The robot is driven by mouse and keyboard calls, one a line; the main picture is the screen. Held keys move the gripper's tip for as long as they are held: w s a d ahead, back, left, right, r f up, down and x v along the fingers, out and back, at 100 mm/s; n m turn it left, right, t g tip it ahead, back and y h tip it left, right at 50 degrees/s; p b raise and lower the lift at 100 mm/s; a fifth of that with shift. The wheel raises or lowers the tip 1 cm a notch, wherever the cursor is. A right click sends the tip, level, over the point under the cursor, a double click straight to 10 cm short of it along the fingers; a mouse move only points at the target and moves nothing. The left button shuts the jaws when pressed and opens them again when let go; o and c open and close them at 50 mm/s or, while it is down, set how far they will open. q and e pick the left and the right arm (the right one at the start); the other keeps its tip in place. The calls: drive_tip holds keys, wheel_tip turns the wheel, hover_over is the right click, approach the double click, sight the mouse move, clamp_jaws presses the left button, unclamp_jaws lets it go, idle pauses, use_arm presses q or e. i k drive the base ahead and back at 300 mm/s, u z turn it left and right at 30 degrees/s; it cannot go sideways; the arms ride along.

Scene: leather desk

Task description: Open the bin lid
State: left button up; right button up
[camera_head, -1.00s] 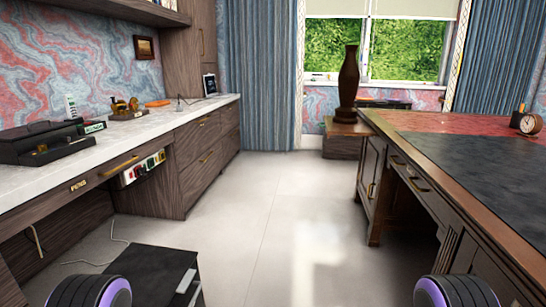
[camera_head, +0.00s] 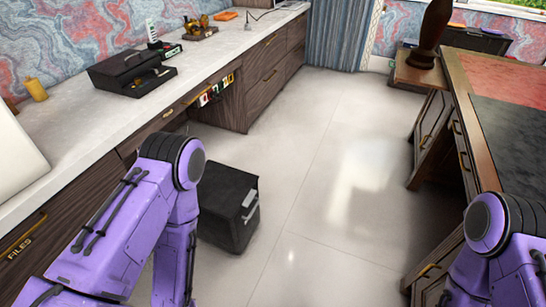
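A black box-shaped bin (camera_head: 226,217) stands on the floor below the left counter, right of my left arm. Its dark top looks flat and closed. Light grey fittings show on its right-hand side. My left arm hides its left part. My purple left arm comes in from the lower left, bends near the counter and runs down out of the picture. My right arm shows at the lower right, beside the wooden desk. Neither gripper is in the picture.
A pale counter (camera_head: 130,120) with drawers runs along the left, carrying a black device (camera_head: 131,72).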

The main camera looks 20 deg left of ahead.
sight(222, 189)
drive_tip(key=k, duration=1.3)
drive_tip(key=z, duration=0.25)
drive_tip(key=i, duration=1.65)
drive_tip(key=u, duration=0.1)
